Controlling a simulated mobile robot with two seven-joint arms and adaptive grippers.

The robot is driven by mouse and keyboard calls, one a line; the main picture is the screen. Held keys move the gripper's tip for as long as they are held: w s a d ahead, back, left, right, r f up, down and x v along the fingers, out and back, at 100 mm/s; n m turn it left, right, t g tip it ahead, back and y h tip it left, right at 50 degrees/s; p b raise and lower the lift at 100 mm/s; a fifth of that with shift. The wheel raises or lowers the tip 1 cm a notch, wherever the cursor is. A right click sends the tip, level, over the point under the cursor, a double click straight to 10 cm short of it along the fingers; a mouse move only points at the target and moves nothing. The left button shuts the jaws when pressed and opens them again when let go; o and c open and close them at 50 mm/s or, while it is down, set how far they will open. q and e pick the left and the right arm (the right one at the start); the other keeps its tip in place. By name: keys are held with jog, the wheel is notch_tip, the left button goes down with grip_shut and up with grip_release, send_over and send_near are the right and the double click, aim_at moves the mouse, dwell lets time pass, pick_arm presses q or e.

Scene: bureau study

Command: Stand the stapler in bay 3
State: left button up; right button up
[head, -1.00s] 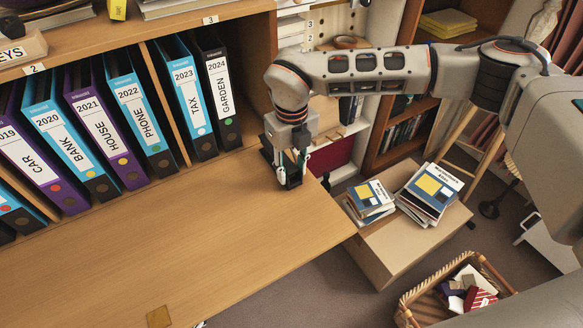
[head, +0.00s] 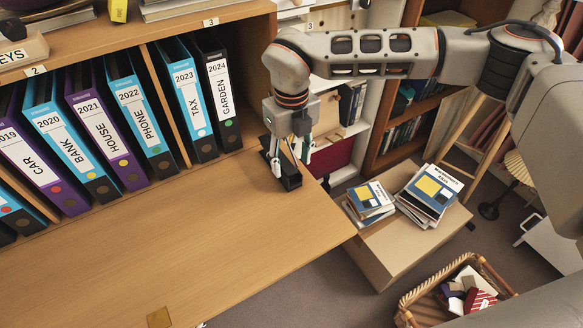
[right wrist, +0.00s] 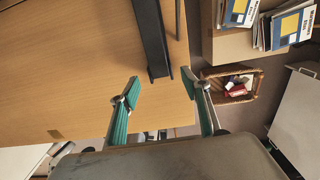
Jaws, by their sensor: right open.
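The black stapler (head: 289,181) rests on the wooden desk board, near its right edge and just in front of the right side wall of bay 3. In the right wrist view its long dark body (right wrist: 151,42) points away from me. My right gripper (head: 291,153) is open above the stapler, with a finger to each side; its two fingertips (right wrist: 160,85) are wide apart with nothing between them at the tips. My left gripper is not in view.
Binders (head: 75,140) fill the bay to the left. The desk board (head: 150,250) is mostly clear. Beyond its right edge stand a box (head: 385,255) with books (head: 430,190) and a wicker basket (head: 410,310) on the floor.

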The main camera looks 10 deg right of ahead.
notch_tip(320, 180, up, 8)
jog(key=shift+r, duration=0.15)
dwell(0.5)
